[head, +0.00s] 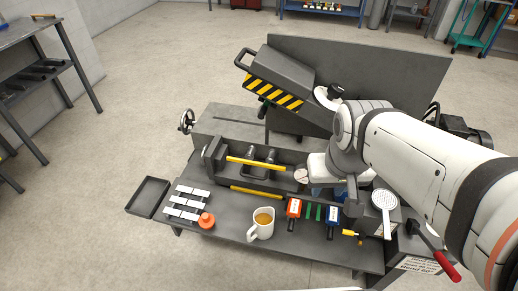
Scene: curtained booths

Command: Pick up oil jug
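The oil jug (262,223) looks like a white mug-like jug with a handle and amber liquid inside. It stands upright near the front edge of the dark bench shelf (232,222), in the middle of the head view. My arm comes in from the right. My gripper (325,188) is at the arm's lower end, behind and right of the jug and apart from it. Its fingers are small and partly hidden, so I cannot tell whether they are open or shut.
An orange-topped item (207,221) and white bars on a rack (187,204) lie left of the jug. A machine with a yellow bar (256,164) rises behind. Open floor (150,75) lies at the left.

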